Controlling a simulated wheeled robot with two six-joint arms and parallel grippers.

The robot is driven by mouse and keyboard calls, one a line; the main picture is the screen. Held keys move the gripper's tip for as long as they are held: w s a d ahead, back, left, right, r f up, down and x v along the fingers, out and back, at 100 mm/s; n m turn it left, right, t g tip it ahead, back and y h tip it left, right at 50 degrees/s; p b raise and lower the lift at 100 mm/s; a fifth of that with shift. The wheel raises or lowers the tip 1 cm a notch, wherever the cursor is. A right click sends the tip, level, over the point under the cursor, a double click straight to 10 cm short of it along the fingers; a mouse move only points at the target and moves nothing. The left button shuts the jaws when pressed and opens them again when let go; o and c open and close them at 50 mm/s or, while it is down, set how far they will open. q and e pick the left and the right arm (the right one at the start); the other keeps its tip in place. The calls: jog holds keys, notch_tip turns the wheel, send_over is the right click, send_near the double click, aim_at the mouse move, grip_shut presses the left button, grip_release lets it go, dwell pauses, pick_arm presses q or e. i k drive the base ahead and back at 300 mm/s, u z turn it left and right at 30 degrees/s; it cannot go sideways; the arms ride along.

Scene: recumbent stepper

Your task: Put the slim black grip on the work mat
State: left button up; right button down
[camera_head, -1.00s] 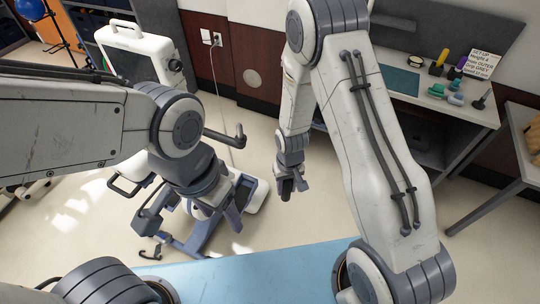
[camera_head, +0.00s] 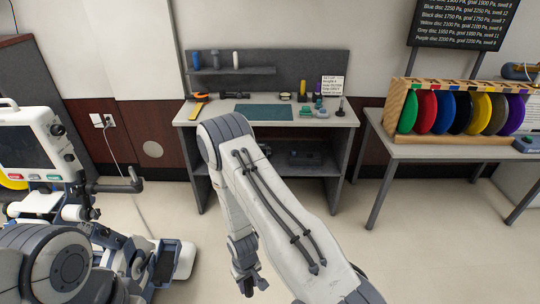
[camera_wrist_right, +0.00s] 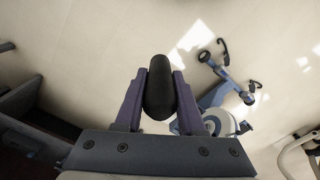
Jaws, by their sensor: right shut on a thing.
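My right gripper (camera_wrist_right: 160,95) is shut on a black, rounded, elongated grip (camera_wrist_right: 160,88), held between its two purple-grey fingers in the right wrist view. In the head view, my right gripper (camera_head: 249,284) hangs low over the floor, in front of the workbench, with the dark grip hard to make out in it. The teal work mat (camera_head: 263,112) lies flat on the grey workbench (camera_head: 217,117), and its top looks bare. My left arm shows at the lower left, but its gripper is not in view.
The stepper (camera_head: 28,150) stands at the left. A shelf (camera_head: 235,71) above the bench holds several small grips. A sign card (camera_head: 332,86) and small items stand right of the mat. A disc rack (camera_head: 455,112) sits on the right table.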

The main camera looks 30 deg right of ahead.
aim_at(262, 111)
jog(key=z, duration=0.4)
jog(key=i, duration=1.2)
jog(key=z, duration=0.6)
jog(key=i, duration=1.25)
jog(key=z, duration=0.1)
